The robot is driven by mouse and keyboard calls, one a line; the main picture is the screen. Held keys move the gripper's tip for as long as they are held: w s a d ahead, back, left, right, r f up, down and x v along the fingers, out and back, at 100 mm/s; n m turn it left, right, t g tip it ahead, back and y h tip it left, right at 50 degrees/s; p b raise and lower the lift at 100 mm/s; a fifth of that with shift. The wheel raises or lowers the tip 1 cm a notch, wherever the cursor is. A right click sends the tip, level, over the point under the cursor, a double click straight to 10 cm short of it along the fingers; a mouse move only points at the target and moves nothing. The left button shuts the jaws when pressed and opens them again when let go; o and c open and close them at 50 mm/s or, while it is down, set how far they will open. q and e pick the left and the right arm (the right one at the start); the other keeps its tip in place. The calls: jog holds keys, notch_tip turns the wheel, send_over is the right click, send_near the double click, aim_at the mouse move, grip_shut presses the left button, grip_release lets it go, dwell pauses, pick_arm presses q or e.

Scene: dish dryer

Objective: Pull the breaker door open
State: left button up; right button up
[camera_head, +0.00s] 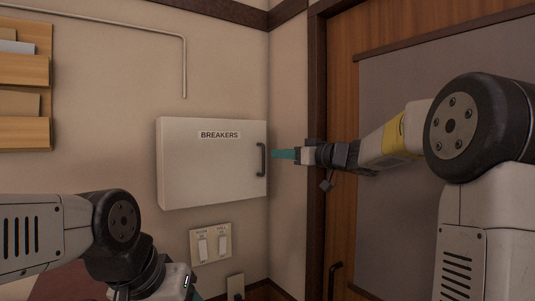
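The breaker box is a white metal cabinet on the wall, and its breaker door (208,166), labelled BREAKERS, looks shut. Its dark handle (261,159) is a vertical bar near the right edge of the door. My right gripper (275,154), with teal fingers, comes in from the right and points left, with its tips close beside the handle. I cannot tell whether the tips touch the handle or how far apart the fingers are. My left gripper is low at the lower left, below the box, and only a sliver of a teal finger (197,296) shows at the bottom edge.
Two light switches (211,244) are on the wall below the box, with an outlet (235,286) lower down. A wooden door (340,180) and its frame are on the right, behind my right arm. A conduit (184,60) and wooden letter racks (24,70) are at the upper left.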

jog(key=x, duration=0.7)
jog(key=shift+w+a, duration=0.1)
jog(key=shift+a, duration=0.05)
jog(key=shift+c, duration=0.2)
grip_shut()
dwell(1.0)
